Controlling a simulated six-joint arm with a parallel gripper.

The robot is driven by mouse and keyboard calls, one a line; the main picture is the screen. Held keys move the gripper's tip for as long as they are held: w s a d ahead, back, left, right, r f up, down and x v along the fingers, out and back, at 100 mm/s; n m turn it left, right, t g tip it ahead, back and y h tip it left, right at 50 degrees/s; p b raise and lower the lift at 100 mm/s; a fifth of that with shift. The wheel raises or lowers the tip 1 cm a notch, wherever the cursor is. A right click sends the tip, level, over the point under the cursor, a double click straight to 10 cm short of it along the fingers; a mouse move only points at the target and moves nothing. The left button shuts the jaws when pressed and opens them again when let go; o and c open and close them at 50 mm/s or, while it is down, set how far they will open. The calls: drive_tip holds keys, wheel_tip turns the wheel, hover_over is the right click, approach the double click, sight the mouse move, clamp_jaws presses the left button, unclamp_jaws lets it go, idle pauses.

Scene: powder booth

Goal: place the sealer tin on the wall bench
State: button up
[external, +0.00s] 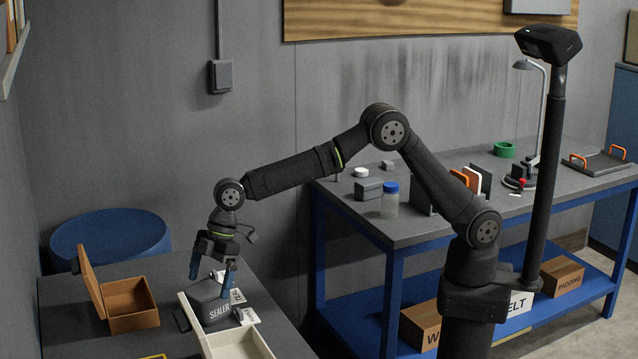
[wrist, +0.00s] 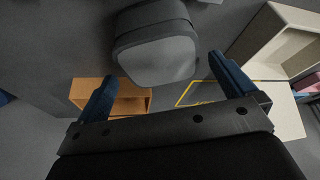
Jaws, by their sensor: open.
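In the wrist view the tin (wrist: 155,52) shows at the top, between the lines of the two fingers (wrist: 165,85), with nothing gripped. I cannot tell whether a finger touches it. The blue-framed bench (external: 425,227) against the back wall seems to be the wall bench.
A wooden box (external: 132,322) with its lid up and a white open box (external: 240,346) flank the tin. The bench holds a blue-capped jar (external: 390,203), grey blocks, upright panels, green tape (external: 504,149), a lamp and a tray (external: 598,163). Bare patches show along its front.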

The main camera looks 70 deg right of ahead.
sight(208, 290)
drive_tip(key=v, duration=0.8)
drive_tip(key=shift+r, duration=0.3)
drive_tip(key=shift+f, duration=0.1)
drive_tip(key=x, duration=1.2)
drive_tip(key=shift+f, duration=0.3)
wheel_tip(208, 290, up, 3)
drive_tip(key=shift+d, duration=0.1)
drive_tip(key=shift+r, duration=0.45)
drive_tip(key=shift+f, duration=0.1)
